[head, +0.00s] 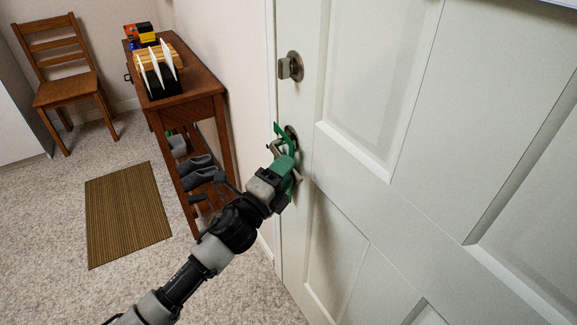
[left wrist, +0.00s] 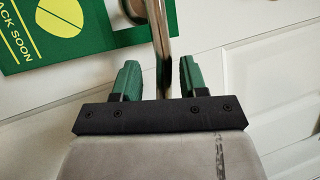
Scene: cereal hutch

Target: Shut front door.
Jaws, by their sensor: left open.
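The white panelled front door (head: 375,100) fills the right of the head view. Its left edge runs beside the white frame; I cannot tell whether a small gap is left there. A metal lever handle (head: 291,136) is partly hidden behind my left gripper (head: 285,172). In the left wrist view the handle (left wrist: 161,35) passes between the two green fingers of my left gripper (left wrist: 160,78), which are open with space on both sides. A green and yellow "back soon" sign (left wrist: 60,30) is by the handle. My right gripper is not in view.
A deadbolt knob (head: 290,67) sits above the handle. A brown wooden side table (head: 205,85) with a rack and boxes stands along the wall left of the door. A striped mat (head: 125,215) and a wooden chair (head: 65,85) are further left. Carpet between them is clear.

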